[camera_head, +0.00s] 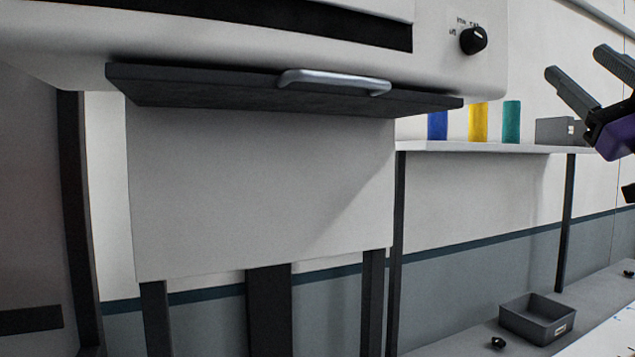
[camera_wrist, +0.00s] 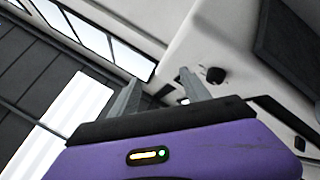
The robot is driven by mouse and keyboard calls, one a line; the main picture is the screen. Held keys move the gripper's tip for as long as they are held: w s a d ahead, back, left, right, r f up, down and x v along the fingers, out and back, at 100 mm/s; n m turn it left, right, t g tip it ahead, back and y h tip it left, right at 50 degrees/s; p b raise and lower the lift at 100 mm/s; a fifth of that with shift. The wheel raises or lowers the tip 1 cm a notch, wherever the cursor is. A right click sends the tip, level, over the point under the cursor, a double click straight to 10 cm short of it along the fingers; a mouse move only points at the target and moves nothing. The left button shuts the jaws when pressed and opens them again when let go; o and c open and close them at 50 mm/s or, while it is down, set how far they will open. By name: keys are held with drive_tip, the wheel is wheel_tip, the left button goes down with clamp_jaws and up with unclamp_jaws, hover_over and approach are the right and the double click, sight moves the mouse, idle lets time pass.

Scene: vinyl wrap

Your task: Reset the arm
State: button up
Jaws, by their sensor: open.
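My gripper (camera_head: 594,84) is at the upper right edge of the head view, raised in the air. Its two grey fingers are spread apart, with nothing between them. Part of its purple body is cut off by the frame edge. In the wrist view the two fingers (camera_wrist: 160,95) also stand apart and empty above the purple housing. The gripper is to the right of the white machine (camera_head: 455,75) and apart from it.
A dark flap with a silver handle (camera_head: 335,82) juts from the machine's front. Blue, yellow (camera_head: 478,122) and teal rolls stand on a white shelf (camera_head: 470,147) behind. A grey bin (camera_head: 537,318) sits on a lower surface at right, with small black knobs (camera_head: 498,342) nearby.

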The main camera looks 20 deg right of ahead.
wheel_tip(320, 180, down, 19)
drive_tip(key=w+m+g+h, duration=0.3)
drive_tip(key=m+h, duration=0.4)
drive_tip(key=m, duration=0.2)
drive_tip(key=s+a+f+m+g, duration=0.1)
drive_tip(key=a+f, duration=0.4)
drive_tip(key=f, duration=0.5)
drive_tip(key=s+a+f+m+g, duration=0.15)
drive_tip(key=a+f, duration=0.35)
drive_tip(key=f, duration=0.6)
drive_tip(key=s+a+f+n+g+y+b, duration=0.1)
drive_tip(key=s+a+f+y, duration=0.25)
drive_tip(key=a+f, duration=0.3)
drive_tip(key=s+a+f+n+g+y, duration=0.1)
drive_tip(key=s+a+f+n+y, duration=0.15)
drive_tip(key=s+a+f, duration=0.45)
drive_tip(key=s+a+f+n+g+y, duration=0.3)
drive_tip(key=s+a+f+y, duration=0.3)
drive_tip(key=s+f, duration=0.6)
drive_tip(key=s+a+g+b, duration=0.1)
drive_tip(key=a, duration=0.1)
drive_tip(key=shift+s+a+f+y, duration=0.25)
drive_tip(key=shift+a+f+y, duration=0.05)
drive_tip(key=shift+f, duration=0.05)
